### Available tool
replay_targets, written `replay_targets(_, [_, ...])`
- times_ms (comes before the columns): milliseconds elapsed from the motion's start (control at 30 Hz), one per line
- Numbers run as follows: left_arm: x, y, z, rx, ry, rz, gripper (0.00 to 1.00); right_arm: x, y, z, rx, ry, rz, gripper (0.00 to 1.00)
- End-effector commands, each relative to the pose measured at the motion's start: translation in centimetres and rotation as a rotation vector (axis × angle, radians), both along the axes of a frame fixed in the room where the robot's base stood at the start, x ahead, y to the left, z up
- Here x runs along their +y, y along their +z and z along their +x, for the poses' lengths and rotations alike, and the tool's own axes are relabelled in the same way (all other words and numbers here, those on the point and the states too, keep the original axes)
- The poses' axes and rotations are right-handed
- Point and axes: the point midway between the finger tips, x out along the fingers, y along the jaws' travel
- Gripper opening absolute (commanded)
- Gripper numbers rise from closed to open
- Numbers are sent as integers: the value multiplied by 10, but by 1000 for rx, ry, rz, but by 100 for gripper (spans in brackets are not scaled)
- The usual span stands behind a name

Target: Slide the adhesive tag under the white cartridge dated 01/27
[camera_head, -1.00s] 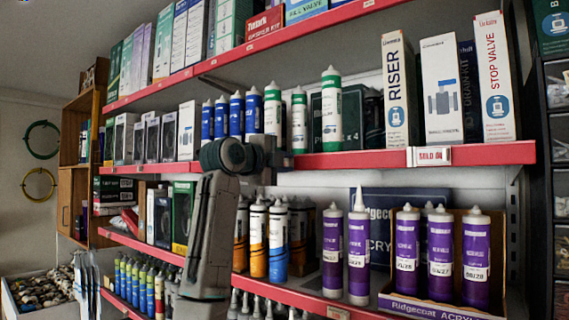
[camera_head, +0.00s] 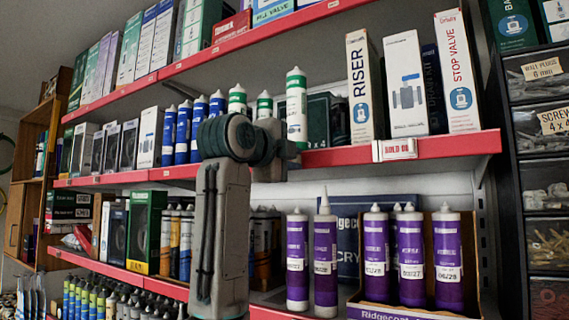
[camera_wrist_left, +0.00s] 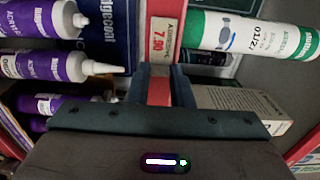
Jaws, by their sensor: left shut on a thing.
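My left gripper (camera_head: 283,148) is at the red edge of the middle shelf, seen from behind its wrist; its fingertips are hidden there. In the left wrist view the fingers (camera_wrist_left: 160,88) are shut on the red and white adhesive tag (camera_wrist_left: 163,34), marked 7.90, on the shelf edge. The white cartridge dated 01/27 (camera_wrist_left: 255,37), with a green base band, stands right behind the tag, which looks about level with its foot. In the head view that cartridge appears to be the rightmost green-capped one (camera_head: 296,95). My right gripper is not in view.
A RISER box (camera_head: 362,90) and valve boxes stand right of the white cartridges. Another tag (camera_head: 394,149) sits farther right on the same edge. Blue cartridges (camera_head: 184,132) stand to the left.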

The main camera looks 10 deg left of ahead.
Motion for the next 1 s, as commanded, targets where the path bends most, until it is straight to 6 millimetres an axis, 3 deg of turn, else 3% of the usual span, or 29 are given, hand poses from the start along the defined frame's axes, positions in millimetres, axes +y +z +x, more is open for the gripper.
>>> replay_targets(133, [1,0,0,1,1,-1,0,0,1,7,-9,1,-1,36])
replay_targets(167, [1,0,0,1,1,-1,23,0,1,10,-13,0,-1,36])
replay_targets(267, [1,0,0,1,1,-1,42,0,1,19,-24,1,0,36])
replay_targets(667, [4,-2,-9,-2,1,-2,42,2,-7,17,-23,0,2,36])
replay_targets(1000, [26,-4,-71,-4,1,0,42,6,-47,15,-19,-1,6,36])
